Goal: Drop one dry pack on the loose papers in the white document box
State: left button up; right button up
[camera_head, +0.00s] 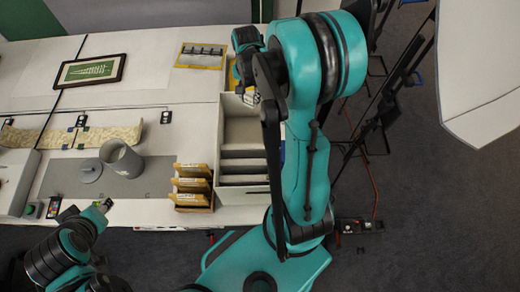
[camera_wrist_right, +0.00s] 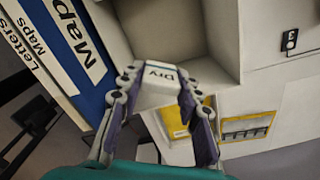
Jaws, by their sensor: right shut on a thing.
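My right gripper (camera_wrist_right: 158,84) is shut on a small white dry pack (camera_wrist_right: 158,73) with "Dry" printed on it; the pack sits between its two fingers. In the head view the right gripper (camera_head: 249,88) is small and partly hidden by my arm, over the far end of a white open box (camera_head: 223,135) with grey inner walls. In the wrist view the box's empty-looking compartment (camera_wrist_right: 205,25) lies beyond the pack. I cannot make out loose papers. My left gripper (camera_head: 100,207) is at the lower left, by the table's front edge; its fingers are unclear.
Blue and white binders marked "Maps" (camera_wrist_right: 75,35) stand beside the compartment. Brown folders (camera_head: 192,184), a grey cylinder (camera_head: 122,160), a framed picture (camera_head: 90,71) and another white box (camera_head: 14,182) are on the table.

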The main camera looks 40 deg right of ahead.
aim_at(250, 104)
notch_tip(250, 104, down, 4)
jog(key=shift+r+b, duration=0.1)
jog(key=shift+b, duration=1)
jog(key=o, duration=0.9)
jog(key=shift+o, duration=0.2)
notch_tip(250, 104, up, 12)
jog(key=shift+r, duration=0.1)
